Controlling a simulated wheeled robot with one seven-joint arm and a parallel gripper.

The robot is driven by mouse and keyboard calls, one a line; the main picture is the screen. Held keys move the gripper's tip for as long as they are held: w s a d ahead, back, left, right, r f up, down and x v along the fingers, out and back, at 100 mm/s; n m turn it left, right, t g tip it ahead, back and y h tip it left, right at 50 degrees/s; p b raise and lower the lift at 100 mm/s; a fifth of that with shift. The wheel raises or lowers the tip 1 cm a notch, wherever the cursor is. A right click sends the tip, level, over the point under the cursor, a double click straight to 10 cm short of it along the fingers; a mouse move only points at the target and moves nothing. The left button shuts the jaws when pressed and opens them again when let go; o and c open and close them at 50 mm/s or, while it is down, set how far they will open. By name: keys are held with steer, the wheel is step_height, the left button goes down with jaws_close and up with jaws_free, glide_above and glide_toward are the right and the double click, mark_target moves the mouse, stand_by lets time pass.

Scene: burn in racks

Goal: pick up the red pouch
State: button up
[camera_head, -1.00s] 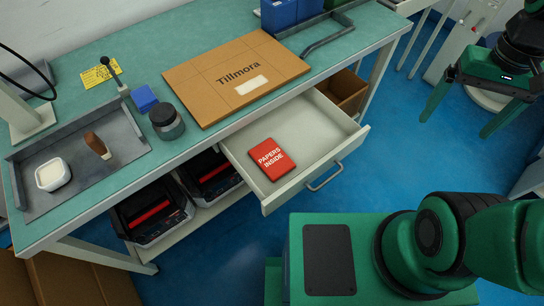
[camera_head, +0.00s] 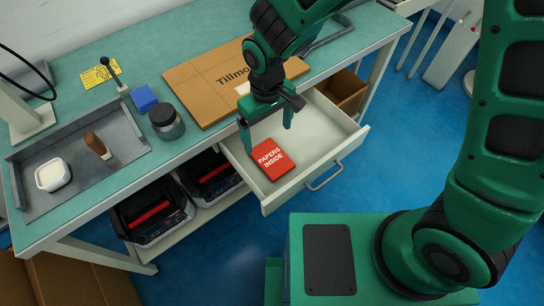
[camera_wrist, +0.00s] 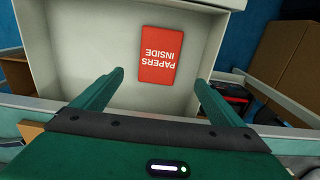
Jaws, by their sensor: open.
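The red pouch (camera_head: 272,160), printed "PAPERS INSIDE", lies flat in the open drawer (camera_head: 318,135) under the bench, toward the drawer's left side in the head view. My gripper (camera_head: 267,137) is open and empty, above the drawer, with its fingers pointing down close to the pouch's back edge. In the wrist view the pouch (camera_wrist: 161,55) lies ahead of my gripper (camera_wrist: 155,88), between the lines of the two spread fingers and beyond their tips. Nothing covers the pouch in the wrist view.
The bench top (camera_head: 100,50) holds a cardboard "Tillmora" box (camera_head: 200,85) partly behind my arm, a dark jar (camera_head: 166,122), a blue block (camera_head: 145,98) and a grey tray (camera_head: 120,160). Bins with red parts (camera_head: 150,212) stand below. The drawer walls surround the pouch.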

mark_target(271, 156)
steer(key=f, duration=1)
steer(key=shift+d+f, duration=0.25)
steer(key=shift+d, duration=0.1)
steer(key=shift+c, duration=0.7)
steer(key=c, duration=1)
